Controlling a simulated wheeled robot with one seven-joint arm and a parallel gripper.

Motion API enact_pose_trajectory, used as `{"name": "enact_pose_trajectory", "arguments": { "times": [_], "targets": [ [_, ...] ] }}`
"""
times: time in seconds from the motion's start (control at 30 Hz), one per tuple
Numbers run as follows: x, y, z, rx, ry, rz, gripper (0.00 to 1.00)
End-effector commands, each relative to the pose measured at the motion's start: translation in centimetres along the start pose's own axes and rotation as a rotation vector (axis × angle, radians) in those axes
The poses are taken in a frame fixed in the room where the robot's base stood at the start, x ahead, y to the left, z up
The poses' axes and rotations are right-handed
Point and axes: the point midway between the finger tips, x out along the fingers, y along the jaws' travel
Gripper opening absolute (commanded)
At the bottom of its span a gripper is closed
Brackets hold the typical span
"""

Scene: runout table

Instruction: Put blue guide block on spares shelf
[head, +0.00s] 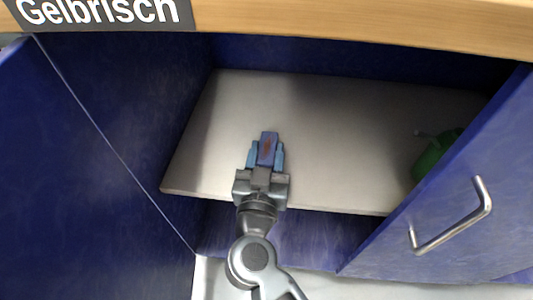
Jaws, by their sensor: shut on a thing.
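My gripper (265,158) is shut on the blue guide block (268,143), a small blue piece with a reddish mark on its top. The block points away from me between the two lighter blue fingers. Gripper and block are over the front part of a pale grey shelf (340,125) inside a blue cabinet. I cannot tell whether the block touches the shelf or is held above it. The block's near end is hidden by the gripper.
A green object (432,155) stands at the shelf's right, partly hidden by the right cabinet door (450,215) with its metal handle (455,228). The left door (75,170) is at the left. A wooden top edge (350,22) with a sign runs above. The shelf's middle and back are clear.

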Motion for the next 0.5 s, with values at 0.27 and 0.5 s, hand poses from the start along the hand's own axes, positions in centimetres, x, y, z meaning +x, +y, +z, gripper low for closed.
{"name": "enact_pose_trajectory", "arguments": {
  "times": [0.27, 0.5],
  "targets": [
    [0.00, -0.01, 0.20, 0.001, -0.001, 0.000, 0.61],
    [0.00, -0.01, 0.19, 0.000, 0.000, 0.000, 0.68]
  ]
}}
